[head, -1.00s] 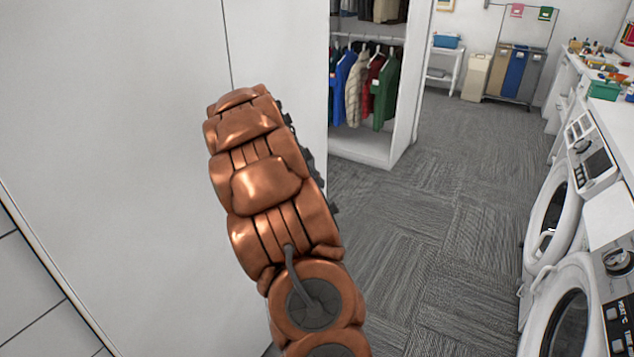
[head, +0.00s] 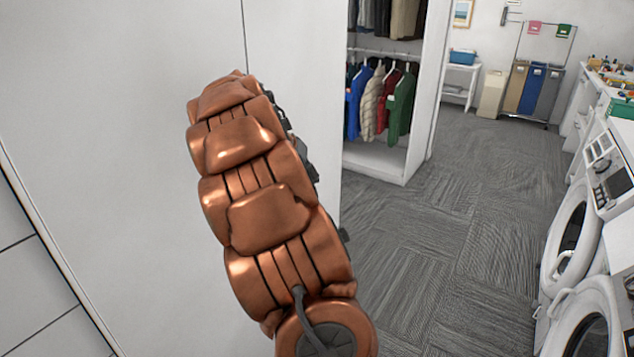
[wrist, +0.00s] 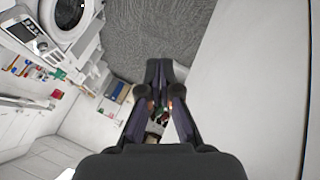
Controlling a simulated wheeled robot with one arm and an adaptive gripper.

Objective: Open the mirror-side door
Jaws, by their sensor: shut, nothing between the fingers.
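A large white panel (head: 120,150) fills the left of the head view, with a thin vertical seam near its right side. It looks like a closed door face, but I see no mirror or handle, so I cannot tell whether it is the mirror-side door. My copper arm reaches up in front of it and hides my gripper in the head view. In the wrist view my gripper (wrist: 159,70) is shut and empty, its dark fingertips together. A white panel (wrist: 250,90) stands to its right, apart from the fingers in the picture.
An open wardrobe bay (head: 385,165) with hanging clothes stands beyond the panel. Front-loading washers (head: 590,310) line the right side. Grey carpet (head: 450,230) between them is clear. Sorting bins (head: 530,88) stand at the back.

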